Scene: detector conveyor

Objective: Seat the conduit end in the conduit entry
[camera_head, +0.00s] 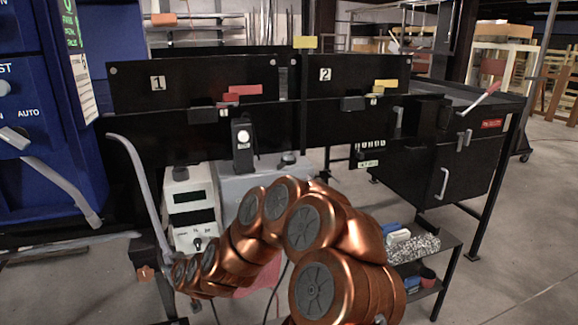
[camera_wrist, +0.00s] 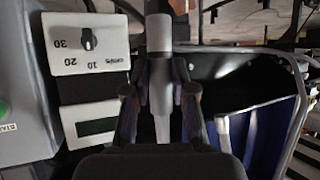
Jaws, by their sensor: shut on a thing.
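In the wrist view, my gripper (camera_wrist: 160,88) is shut on a pale grey tube, which looks like the conduit end (camera_wrist: 160,35). The tube lies lengthwise between the two dark fingers. Its upper end in the picture meets a darker grey piece (camera_wrist: 158,7); I cannot tell whether that is the conduit entry or whether the tube is seated in it. In the head view, a bent grey tube (camera_head: 141,180) runs down left of the white dial box (camera_head: 190,205); whether it is the same conduit is unclear. My gripper is not clearly visible there, beyond my copper-coloured arm.
The dial box (camera_wrist: 88,42) is close on the left in the wrist view, beside a grey housing (camera_wrist: 22,90) with a green button. A blue cabinet (camera_head: 35,120) stands left in the head view.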

